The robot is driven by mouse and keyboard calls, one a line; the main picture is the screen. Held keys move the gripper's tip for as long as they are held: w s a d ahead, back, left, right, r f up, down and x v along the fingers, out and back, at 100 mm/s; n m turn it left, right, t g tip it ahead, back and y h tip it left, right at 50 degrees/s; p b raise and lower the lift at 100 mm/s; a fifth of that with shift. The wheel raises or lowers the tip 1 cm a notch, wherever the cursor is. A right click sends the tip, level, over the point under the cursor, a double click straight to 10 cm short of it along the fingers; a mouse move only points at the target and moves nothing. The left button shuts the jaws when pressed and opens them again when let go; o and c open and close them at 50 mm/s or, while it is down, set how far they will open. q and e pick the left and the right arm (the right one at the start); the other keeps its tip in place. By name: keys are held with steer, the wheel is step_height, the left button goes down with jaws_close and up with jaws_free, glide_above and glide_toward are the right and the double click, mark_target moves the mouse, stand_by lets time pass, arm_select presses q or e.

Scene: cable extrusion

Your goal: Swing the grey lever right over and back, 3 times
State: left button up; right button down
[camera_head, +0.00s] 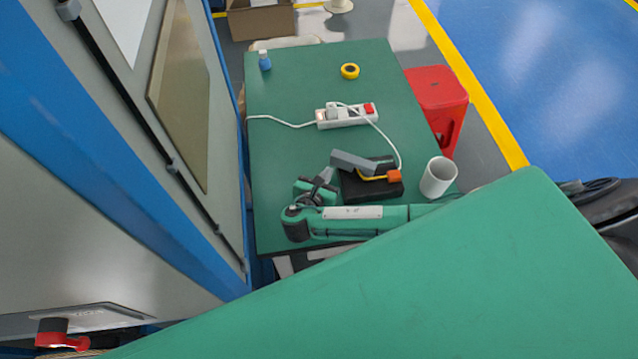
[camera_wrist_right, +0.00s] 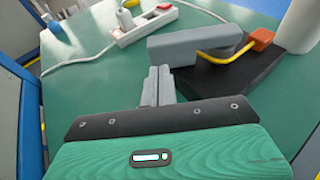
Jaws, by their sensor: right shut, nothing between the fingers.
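The grey lever (camera_head: 352,161) sits on a black box (camera_head: 370,188) with an orange block (camera_head: 394,175) and a yellow cable at its right. Its free end points left. In the right wrist view the lever (camera_wrist_right: 195,45) lies across the upper middle, over the black box (camera_wrist_right: 228,80). My right gripper (camera_head: 327,174) is just left of the box, by the lever's free end. Its fingers (camera_wrist_right: 158,75) are shut and empty, close to the lever's left end. I cannot tell whether they touch it. My left gripper is not in view.
A white cup (camera_head: 438,177) stands right of the box. A white power strip (camera_head: 346,115) with a cable lies behind, with yellow tape (camera_head: 350,71) and a small blue bottle (camera_head: 264,60) farther back. The green table (camera_head: 285,155) is clear left of the lever.

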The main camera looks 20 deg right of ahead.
mark_target(333, 158)
steer(key=shift+w+d+p, duration=0.35)
steer(key=shift+w+d, duration=0.7)
steer(key=shift+d, duration=0.15)
steer(key=shift+r, duration=0.1)
steer(key=shift+w+d+r+p, duration=0.1)
steer(key=shift+w+d+p, duration=0.1)
steer(key=shift+w+p, duration=0.25)
steer(key=shift+w, duration=0.2)
